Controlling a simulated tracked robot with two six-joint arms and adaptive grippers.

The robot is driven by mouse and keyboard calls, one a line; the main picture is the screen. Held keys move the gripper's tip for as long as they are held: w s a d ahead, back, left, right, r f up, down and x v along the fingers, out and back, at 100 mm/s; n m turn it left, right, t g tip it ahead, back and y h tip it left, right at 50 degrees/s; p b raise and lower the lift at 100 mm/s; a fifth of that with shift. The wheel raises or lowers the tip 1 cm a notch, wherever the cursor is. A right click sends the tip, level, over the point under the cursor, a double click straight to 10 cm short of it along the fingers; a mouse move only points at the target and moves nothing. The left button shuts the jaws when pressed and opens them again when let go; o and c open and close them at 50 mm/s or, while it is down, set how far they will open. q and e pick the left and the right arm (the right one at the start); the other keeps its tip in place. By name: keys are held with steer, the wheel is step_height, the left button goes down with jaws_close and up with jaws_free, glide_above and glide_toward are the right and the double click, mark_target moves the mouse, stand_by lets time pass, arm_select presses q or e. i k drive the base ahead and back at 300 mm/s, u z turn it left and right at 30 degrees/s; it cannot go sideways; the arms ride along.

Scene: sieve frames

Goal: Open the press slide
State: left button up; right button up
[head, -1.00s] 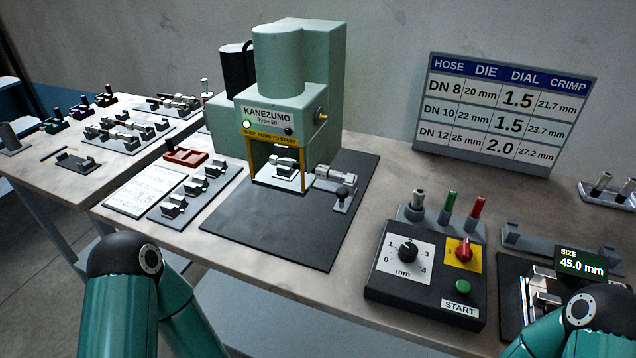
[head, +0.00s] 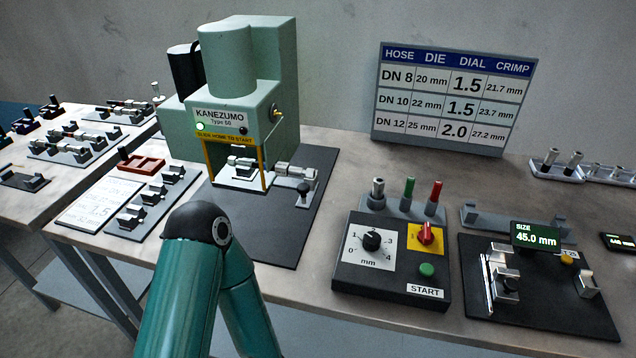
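The green press (head: 228,110), labelled KANEZUMO, stands on a dark mat at the back left of the bench. Its slide (head: 238,182), a pale plate carrying a metal die, sits inside the opening between yellow-edged guards. A metal fitting (head: 290,171) projects from the opening's right side, above a small stand with a dark knob (head: 304,187). The label over the opening reads SLIDE HOME TO START, and a pale lamp (head: 200,127) is lit on the front. One teal arm of mine rises at the bottom, in front of the bench edge. Neither gripper shows.
A control box (head: 392,262) with dial, red switch and green button stands right of the press. Further right is a gauge display (head: 536,236) reading 45.0 mm. Die rows (head: 150,200) and a red tray (head: 141,164) lie left. The mat's front is clear.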

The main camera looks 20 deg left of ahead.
mark_target(228, 178)
steer(key=u, duration=0.1)
steer(key=k, duration=1.4)
steer(key=u, duration=0.75)
steer(key=i, duration=1)
